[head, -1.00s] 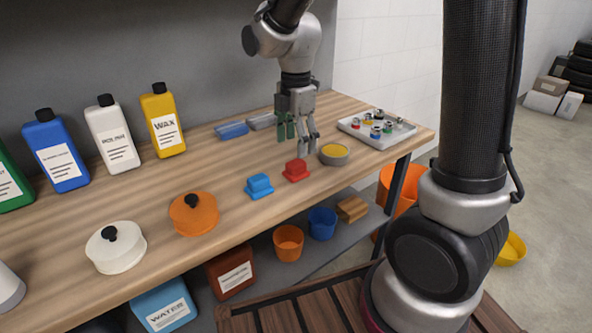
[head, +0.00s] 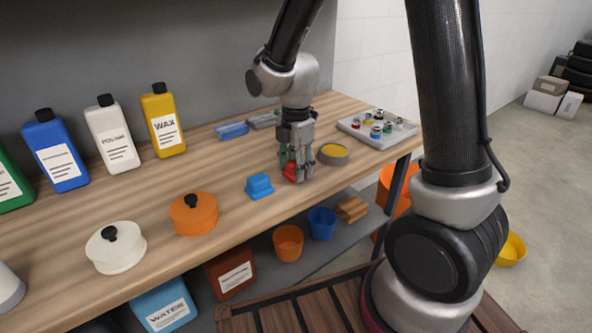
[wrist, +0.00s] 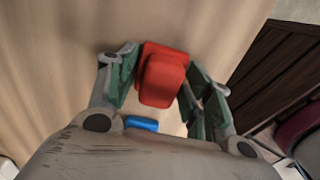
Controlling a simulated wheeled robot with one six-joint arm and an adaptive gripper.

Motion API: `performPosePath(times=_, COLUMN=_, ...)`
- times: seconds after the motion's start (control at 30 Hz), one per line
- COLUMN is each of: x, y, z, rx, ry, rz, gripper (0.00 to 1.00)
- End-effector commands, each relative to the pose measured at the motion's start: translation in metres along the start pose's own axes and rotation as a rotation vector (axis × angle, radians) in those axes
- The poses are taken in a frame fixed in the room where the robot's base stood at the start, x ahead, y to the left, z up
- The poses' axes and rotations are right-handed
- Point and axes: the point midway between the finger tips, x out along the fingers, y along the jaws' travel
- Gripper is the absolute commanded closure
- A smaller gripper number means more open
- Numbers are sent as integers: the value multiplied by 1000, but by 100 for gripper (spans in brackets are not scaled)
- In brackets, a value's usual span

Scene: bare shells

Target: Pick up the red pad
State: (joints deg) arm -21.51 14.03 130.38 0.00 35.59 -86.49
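The red pad (head: 291,173) lies on the wooden bench top, partly hidden by my fingers in the head view. In the wrist view the red pad (wrist: 163,76) sits between my two green-lined fingertips, very close to both. My gripper (head: 297,172) points down at bench height around the pad. It looks open in the wrist view (wrist: 161,72), with one finger on each side of the pad; any contact is hard to make out.
A blue pad (head: 259,186) lies left of the red one. A grey tray of small jars (head: 354,130) is farther right. Orange (head: 194,215) and white (head: 117,250) lidded pots stand left. Bottles line the back.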

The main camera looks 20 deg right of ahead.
Motion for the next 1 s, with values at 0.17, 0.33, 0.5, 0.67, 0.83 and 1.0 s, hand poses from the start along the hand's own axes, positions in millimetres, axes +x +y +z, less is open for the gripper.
performPosePath(times=0.17, x=0, y=0, z=0, rx=0, ry=0, rz=0, gripper=79)
performPosePath(times=0.33, x=0, y=0, z=0, rx=0, ry=0, rz=0, gripper=83)
performPosePath(times=0.5, x=-12, y=1, z=0, rx=0, ry=0, rz=4, gripper=83)
performPosePath(times=0.67, x=-44, y=2, z=0, rx=0, ry=0, rz=7, gripper=83)
performPosePath(times=0.83, x=-78, y=1, z=0, rx=0, ry=0, rz=4, gripper=83)
performPosePath(times=1.0, x=-97, y=0, z=0, rx=0, ry=0, rz=1, gripper=83)
